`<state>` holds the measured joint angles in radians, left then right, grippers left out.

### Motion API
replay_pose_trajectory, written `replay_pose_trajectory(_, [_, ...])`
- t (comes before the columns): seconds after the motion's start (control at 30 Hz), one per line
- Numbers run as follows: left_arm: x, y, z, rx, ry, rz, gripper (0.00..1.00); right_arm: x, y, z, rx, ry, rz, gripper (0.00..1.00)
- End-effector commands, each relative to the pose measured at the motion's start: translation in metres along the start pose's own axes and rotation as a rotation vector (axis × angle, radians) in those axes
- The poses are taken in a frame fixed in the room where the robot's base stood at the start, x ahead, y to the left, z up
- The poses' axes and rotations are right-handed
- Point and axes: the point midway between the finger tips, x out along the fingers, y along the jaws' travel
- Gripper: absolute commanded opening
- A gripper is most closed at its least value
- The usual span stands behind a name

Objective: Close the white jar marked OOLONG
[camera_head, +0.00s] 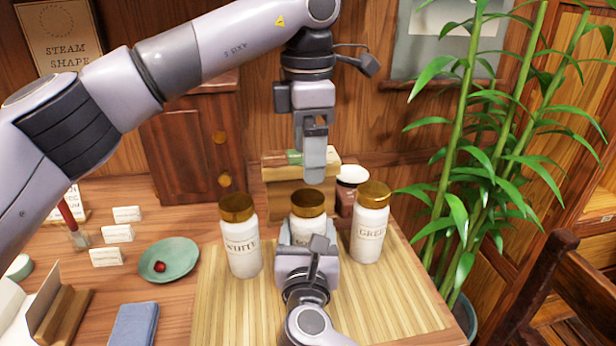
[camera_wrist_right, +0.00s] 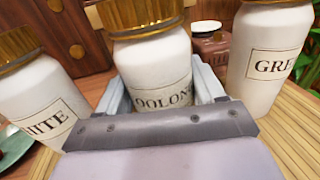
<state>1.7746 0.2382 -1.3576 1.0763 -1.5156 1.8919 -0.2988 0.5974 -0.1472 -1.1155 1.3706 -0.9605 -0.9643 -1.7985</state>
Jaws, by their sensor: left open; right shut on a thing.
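The white jar marked OOLONG (camera_head: 308,230) stands on the slatted mat between two similar jars. Its label also shows in the right wrist view (camera_wrist_right: 160,75). A gold lid (camera_head: 307,202) sits on its mouth; I cannot tell how tightly it is seated. My right gripper (camera_head: 308,262) is shut around the jar's body from the front, its fingers on both sides in the right wrist view (camera_wrist_right: 165,95). My left gripper (camera_head: 314,165) is open and points down just above the lid, apart from it and with nothing seen in it.
A white jar marked WHITE (camera_head: 243,250) stands left and one marked GREEN (camera_head: 369,238) right, both gold-lidded and close by. A wooden stand (camera_head: 285,192) and a dark jar (camera_head: 345,200) are behind. A green saucer (camera_head: 180,252) lies left. The slatted mat's (camera_head: 390,300) front right is clear.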

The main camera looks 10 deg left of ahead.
Motion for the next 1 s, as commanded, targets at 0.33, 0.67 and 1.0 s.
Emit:
replay_pose_trajectory(0.33, [-0.044,0.0,0.0,0.001,0.001,0.0,0.86,0.0,0.0,-0.001,-0.001,0.002,-0.001,0.0])
replay_pose_trajectory(0.67, [-0.046,0.0,0.0,0.001,0.001,0.0,0.86,0.0,0.0,-0.001,-0.001,0.002,-0.001,0.71])
replay_pose_trajectory(1.0, [-0.046,0.0,0.0,0.001,0.001,0.0,0.86,0.0,0.0,-0.001,0.0,0.001,0.0,0.98])
